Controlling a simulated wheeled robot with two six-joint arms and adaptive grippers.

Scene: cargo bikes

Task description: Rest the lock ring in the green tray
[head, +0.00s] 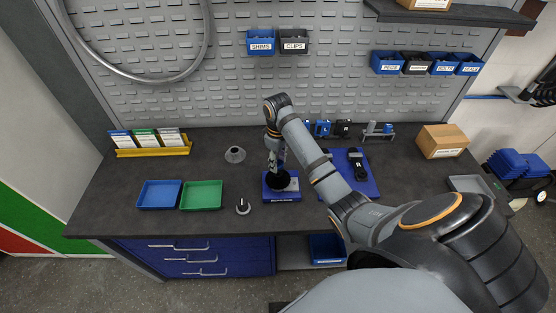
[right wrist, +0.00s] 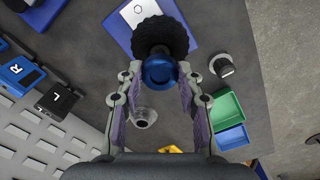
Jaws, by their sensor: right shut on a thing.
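My right gripper (head: 277,163) is above the blue stand (head: 270,192) at the middle of the bench. In the right wrist view its fingers (right wrist: 160,72) are shut on a blue round part (right wrist: 158,70), which appears to be the lock ring. A black ribbed piece (right wrist: 160,36) lies directly beyond it, over the stand; I cannot tell whether the two are joined. The green tray (head: 201,207) lies left of the stand, looks empty, and also shows in the right wrist view (right wrist: 229,110). My left gripper is not in view.
A blue tray (head: 160,206) adjoins the green tray. A small dark knob (head: 242,207) stands between green tray and stand. A grey flanged piece (head: 235,155) sits behind. A blue board (head: 368,184) with black parts lies to the right, near a cardboard box (head: 442,141).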

